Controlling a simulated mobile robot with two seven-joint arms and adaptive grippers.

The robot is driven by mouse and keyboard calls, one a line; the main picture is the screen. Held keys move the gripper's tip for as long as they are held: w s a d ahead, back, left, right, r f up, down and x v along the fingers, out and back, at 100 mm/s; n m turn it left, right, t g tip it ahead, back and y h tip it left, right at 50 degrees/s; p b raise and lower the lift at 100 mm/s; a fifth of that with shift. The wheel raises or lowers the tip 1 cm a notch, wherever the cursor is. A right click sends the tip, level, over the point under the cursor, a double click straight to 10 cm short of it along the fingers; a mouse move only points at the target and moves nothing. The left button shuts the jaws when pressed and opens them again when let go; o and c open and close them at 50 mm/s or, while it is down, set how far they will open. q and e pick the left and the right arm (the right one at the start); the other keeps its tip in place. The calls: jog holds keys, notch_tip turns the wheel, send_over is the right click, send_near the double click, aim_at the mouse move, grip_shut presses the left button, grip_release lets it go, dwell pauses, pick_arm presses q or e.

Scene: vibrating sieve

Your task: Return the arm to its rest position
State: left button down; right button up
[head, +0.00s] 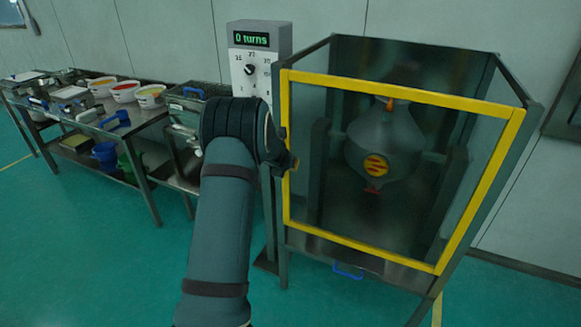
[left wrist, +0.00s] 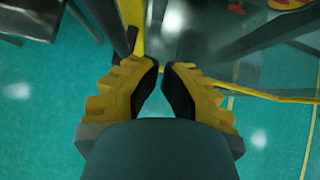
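One arm of mine rises from the bottom middle of the head view and bends at the top, in front of the sieve cabinet's left side. My left gripper (head: 293,163) is mostly hidden behind the arm there, with only a small part showing beside the cabinet's yellow door frame (head: 283,110). In the left wrist view, the gripper's two yellow fingers with black pads (left wrist: 164,72) have a narrow gap between the tips. The floor shows through the gap and nothing is held. The door frame's yellow bar (left wrist: 139,40) appears just beyond the fingers. My right gripper is not in view.
The clear-walled cabinet holds a grey vessel (head: 385,143). A control box (head: 255,75) reading "0 turns" stands behind the arm. At left, a bench (head: 140,124) carries bowls and trays, with blue and green containers below. The green floor (head: 90,250) at front left is clear.

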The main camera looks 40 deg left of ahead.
pick_arm(q)
jog(key=v, duration=0.5)
jog(key=shift+s+a+r, duration=0.1)
jog(key=shift+s+r, duration=0.05)
jog(key=shift+s, duration=0.15)
jog(key=shift+s, duration=0.1)
jog(key=s+d+f+n+g+h, duration=0.1)
jog(key=s+d+f+n+h, duration=0.1)
jog(key=d+f+n, duration=0.6)
jog(key=s+d+f+n+g+h, duration=0.1)
jog(key=d+f+n+h, duration=0.2)
jog(key=d, duration=0.8)
jog(key=s+d+f+n+h, duration=0.1)
jog(key=s+d+f+n, duration=0.1)
jog(key=d+f+n, duration=0.6)
jog(key=s+d+f+n+g, duration=0.2)
jog(key=s+d+n, duration=0.5)
jog(key=s+d, duration=0.2)
jog(key=s+d+f+n+g+h, duration=0.1)
jog(key=s+d+f+n+g, duration=0.1)
jog(key=s+d+n, duration=0.5)
jog(key=s+d, duration=0.2)
jog(key=shift+d+f, duration=0.25)
jog(key=shift+d, duration=0.1)
jog(key=shift+a, duration=0.1)
